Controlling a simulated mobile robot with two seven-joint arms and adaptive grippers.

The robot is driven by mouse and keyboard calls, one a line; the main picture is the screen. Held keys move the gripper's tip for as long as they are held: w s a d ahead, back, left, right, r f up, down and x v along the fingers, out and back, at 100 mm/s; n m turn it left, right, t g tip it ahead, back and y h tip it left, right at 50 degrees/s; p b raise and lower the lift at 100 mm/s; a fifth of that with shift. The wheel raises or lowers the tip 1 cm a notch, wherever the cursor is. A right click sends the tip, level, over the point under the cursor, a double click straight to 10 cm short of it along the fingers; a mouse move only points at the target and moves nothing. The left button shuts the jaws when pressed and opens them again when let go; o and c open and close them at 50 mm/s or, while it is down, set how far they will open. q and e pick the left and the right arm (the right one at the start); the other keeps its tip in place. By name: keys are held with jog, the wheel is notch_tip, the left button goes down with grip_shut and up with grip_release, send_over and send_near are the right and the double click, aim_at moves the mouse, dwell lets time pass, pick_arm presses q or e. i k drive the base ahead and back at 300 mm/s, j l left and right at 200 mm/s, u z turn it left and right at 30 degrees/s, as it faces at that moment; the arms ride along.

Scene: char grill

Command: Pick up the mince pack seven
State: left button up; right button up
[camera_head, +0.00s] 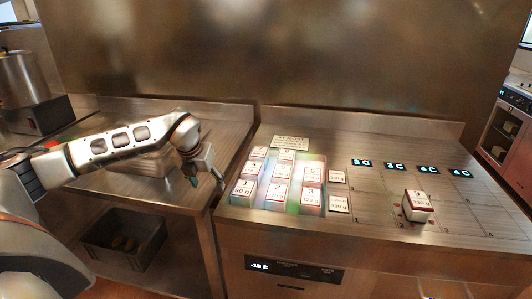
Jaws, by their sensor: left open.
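Mince pack seven appears to be the small white-labelled pack (259,152) at the back left of the group of numbered packs on the steel counter. Its number is too small to read surely. My left gripper (206,182) is open and empty, pointing down near the gap between the left table and the counter. It is to the left of the packs and apart from them. My right gripper is not in view.
Packs one (243,190), two (276,194) and three (310,196) sit in front, with others behind. Pack nine (418,206) stands alone on the right-hand grid. A dark bin (98,252) is on the lower left shelf. A steel wall (300,60) closes the back.

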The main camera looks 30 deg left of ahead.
aim_at(260, 154)
jog(key=i, duration=1)
